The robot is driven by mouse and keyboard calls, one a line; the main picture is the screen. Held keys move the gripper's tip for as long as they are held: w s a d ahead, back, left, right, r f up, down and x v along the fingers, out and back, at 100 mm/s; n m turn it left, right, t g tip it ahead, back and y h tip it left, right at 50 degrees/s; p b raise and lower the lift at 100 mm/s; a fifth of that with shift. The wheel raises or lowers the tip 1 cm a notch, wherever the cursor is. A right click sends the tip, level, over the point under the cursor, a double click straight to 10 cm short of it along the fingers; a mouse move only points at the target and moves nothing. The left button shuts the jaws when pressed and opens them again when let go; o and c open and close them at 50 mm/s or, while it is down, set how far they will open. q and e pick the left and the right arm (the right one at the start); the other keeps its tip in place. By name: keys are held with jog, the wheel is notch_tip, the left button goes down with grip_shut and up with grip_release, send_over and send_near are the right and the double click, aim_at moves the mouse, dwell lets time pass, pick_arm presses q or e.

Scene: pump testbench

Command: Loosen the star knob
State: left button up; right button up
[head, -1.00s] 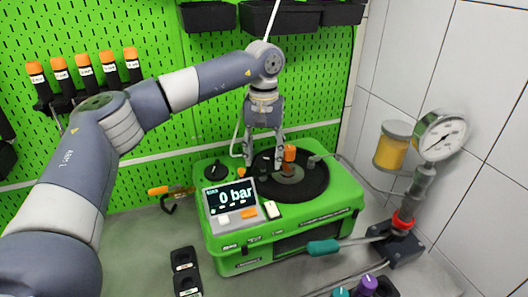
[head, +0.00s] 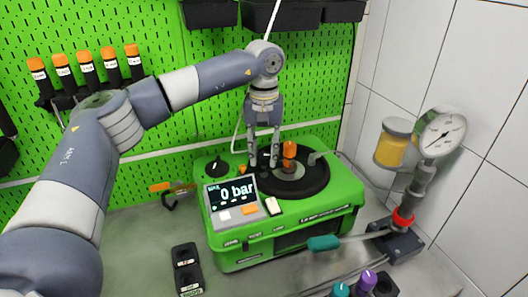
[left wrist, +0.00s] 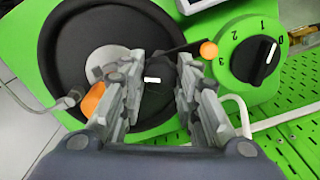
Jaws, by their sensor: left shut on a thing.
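The green pump testbench (head: 335,210) stands on the bench with a round black recessed plate (head: 318,184) on top. My left gripper (head: 263,165) points down over the left part of this plate. Its two fingers are shut on a small black knob, which I take for the star knob. In the left wrist view the knob (left wrist: 153,88) shows dark between the fingertips (left wrist: 158,85), with a white mark on it. The fingers hide its sides, so I cannot make out its star shape. My right gripper is out of view.
An orange-topped fitting (head: 289,150) stands close right of the gripper. A black rotary dial (left wrist: 257,60) and an orange-tipped lever (left wrist: 208,50) are near. The display (head: 231,192) reads 0 bar. A pressure gauge (head: 441,132) and teal-handled lever (head: 324,243) are at the right.

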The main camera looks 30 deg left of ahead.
aim_at(264, 155)
pick_arm(q)
jog(key=n, duration=0.5)
jog(key=shift+n, duration=0.3)
jog(key=n, duration=0.6)
jog(key=shift+b, duration=0.35)
jog(key=n, duration=0.5)
jog(key=shift+n, duration=0.3)
jog(key=n, duration=0.5)
jog(key=shift+n, duration=0.4)
jog(key=o, duration=1.1)
jog(key=shift+c, duration=0.2)
notch_tip(264, 155, up, 12)
